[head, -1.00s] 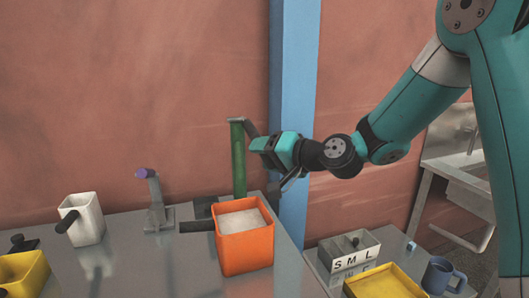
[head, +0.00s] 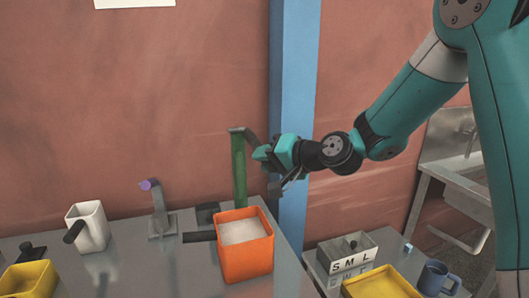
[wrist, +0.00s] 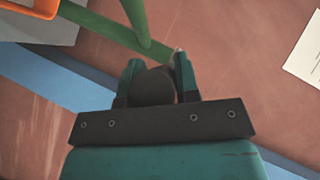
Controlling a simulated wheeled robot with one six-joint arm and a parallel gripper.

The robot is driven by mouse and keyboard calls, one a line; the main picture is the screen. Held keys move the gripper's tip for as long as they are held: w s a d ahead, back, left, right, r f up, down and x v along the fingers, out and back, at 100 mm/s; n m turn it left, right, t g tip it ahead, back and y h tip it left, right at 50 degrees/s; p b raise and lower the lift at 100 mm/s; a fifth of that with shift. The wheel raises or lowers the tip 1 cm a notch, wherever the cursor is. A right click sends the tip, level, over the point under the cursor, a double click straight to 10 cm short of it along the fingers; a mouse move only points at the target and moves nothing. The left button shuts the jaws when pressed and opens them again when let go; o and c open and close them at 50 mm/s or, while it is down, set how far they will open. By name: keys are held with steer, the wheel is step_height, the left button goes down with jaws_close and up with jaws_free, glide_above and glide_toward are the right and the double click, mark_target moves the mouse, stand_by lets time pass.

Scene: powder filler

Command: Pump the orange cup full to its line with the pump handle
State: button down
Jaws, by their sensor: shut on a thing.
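The orange cup (head: 246,262) stands upright at the table's right end, with white powder (head: 243,230) below its rim. Its black handle points left. I cannot make out a fill line. The green pump column (head: 239,172) rises just behind the cup, with a grey lever (head: 249,135) at its top sloping down to the right. My gripper (head: 262,153) is shut on the pump handle at the lever's end, mostly hidden by the jaws. In the wrist view, my jaws close around the dark rounded handle (wrist: 153,87), with the green column (wrist: 105,28) beyond and the cup's orange edge (wrist: 28,8) at upper left.
A white cup (head: 90,232), a small stand with a purple tip (head: 150,185) and a yellow container (head: 28,279) stand to the left on the grey table. A lower surface at right holds a box lettered S M L (head: 350,262), a yellow tray (head: 383,284) and a blue mug (head: 438,277).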

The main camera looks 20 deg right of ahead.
step_height(320, 180, up, 6)
steer(key=g+p, duration=0.1)
steer(key=p, duration=0.3)
steer(key=m+g+p, duration=0.1)
steer(key=p, duration=0.2)
steer(key=shift+w+f+h+p, duration=0.1)
steer(key=shift+f+h+p, duration=0.15)
steer(key=shift+h+p, duration=0.1)
steer(key=r+p, duration=0.1)
steer(key=p, duration=0.1)
steer(key=r+g+p, duration=0.1)
steer(key=p, duration=0.1)
steer(key=shift+w, duration=0.25)
steer(key=shift+w+r+m+g+p, duration=0.25)
steer(key=shift+r+m+g+p, duration=0.2)
steer(key=shift+p, duration=0.6)
steer(key=c, duration=0.8)
jaws_free()
steer(key=shift+c, duration=0.2)
steer(key=b+v, duration=0.5)
steer(key=v, duration=1.2)
steer(key=shift+r, duration=0.35)
